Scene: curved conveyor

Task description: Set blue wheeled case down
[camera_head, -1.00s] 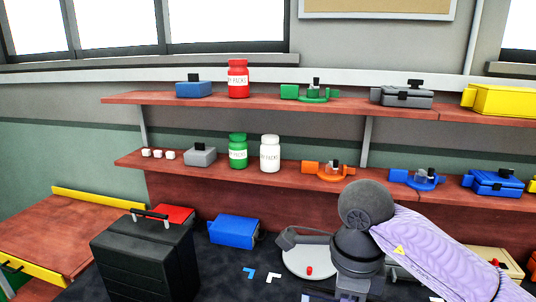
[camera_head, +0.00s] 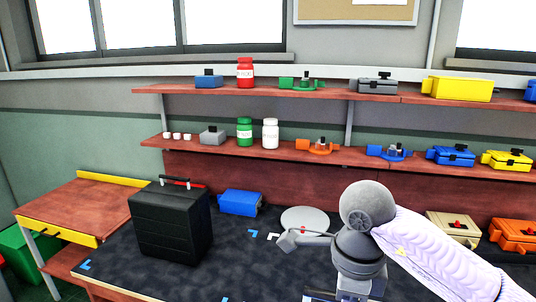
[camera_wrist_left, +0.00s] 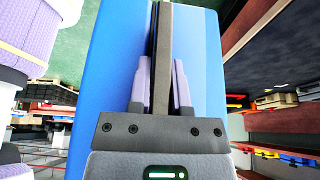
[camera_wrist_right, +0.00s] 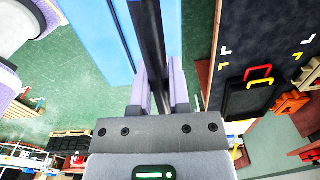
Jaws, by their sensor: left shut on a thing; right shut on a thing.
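The blue wheeled case (camera_wrist_left: 205,60) fills the middle of the left wrist view, with a dark and grey-brown bar running along it. My left gripper (camera_wrist_left: 160,85) is shut on that bar, one finger on each side. In the right wrist view the case (camera_wrist_right: 105,35) is at upper left, above the green floor. My right gripper (camera_wrist_right: 160,90) is shut on a dark bar of the case. The case and both grippers are out of the head view. The case's wheels and lower end are hidden.
A dark worktable (camera_head: 200,278) carries a black case (camera_head: 170,225) and a blue box (camera_head: 240,202). A wooden table (camera_head: 75,210) with a yellow edge stands left, a green bin (camera_head: 22,250) beside it. Loaded shelves (camera_head: 260,151) line the wall. Green floor (camera_wrist_right: 60,85) shows clear in the right wrist view.

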